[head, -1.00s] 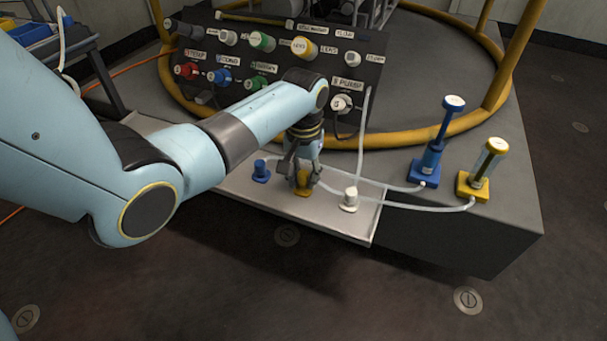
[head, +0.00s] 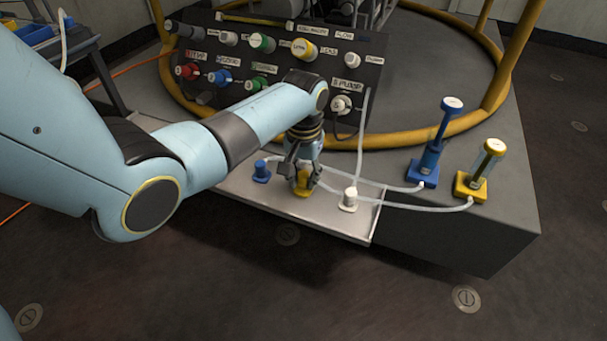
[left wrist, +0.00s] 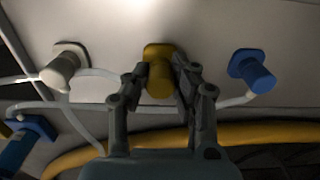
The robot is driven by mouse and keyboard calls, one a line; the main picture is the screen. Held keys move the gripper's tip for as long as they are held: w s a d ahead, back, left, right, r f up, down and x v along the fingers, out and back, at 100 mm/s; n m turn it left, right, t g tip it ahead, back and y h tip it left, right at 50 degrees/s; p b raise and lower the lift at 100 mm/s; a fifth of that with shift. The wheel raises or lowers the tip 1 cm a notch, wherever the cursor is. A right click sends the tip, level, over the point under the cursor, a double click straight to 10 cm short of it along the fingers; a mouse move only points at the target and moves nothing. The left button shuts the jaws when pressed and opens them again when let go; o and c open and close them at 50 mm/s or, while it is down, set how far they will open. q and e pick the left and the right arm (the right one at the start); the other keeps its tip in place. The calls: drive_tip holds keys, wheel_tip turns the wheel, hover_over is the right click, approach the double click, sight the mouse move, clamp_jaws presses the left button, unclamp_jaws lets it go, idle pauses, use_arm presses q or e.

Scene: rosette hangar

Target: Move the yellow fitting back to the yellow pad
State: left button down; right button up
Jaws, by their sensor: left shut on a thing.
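My left gripper (head: 302,177) points down over the tray and is shut on the yellow fitting (head: 303,173). In the left wrist view, the fitting (left wrist: 160,80) sits between the two fingers (left wrist: 160,90). The square yellow pad (left wrist: 157,50) shows right behind its end, lined up with it; I cannot tell whether they touch. In the head view the pad's yellow (head: 302,193) shows low beneath the fingers, on the tray. My right gripper is not in view.
On the tray (head: 245,198), a blue fitting (head: 261,172) stands left of the gripper and a white one (head: 349,199) right. Clear hoses run right to a blue syringe (head: 430,160) and a yellow syringe (head: 485,170). A labelled panel (head: 270,60) stands behind.

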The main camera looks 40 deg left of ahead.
use_arm(q)
drive_tip(key=shift+f, duration=0.4)
idle(0.3)
drive_tip(key=shift+f, duration=0.1)
idle(0.7)
drive_tip(key=c, duration=1)
unclamp_jaws()
wheel_tip(320, 180, up, 12)
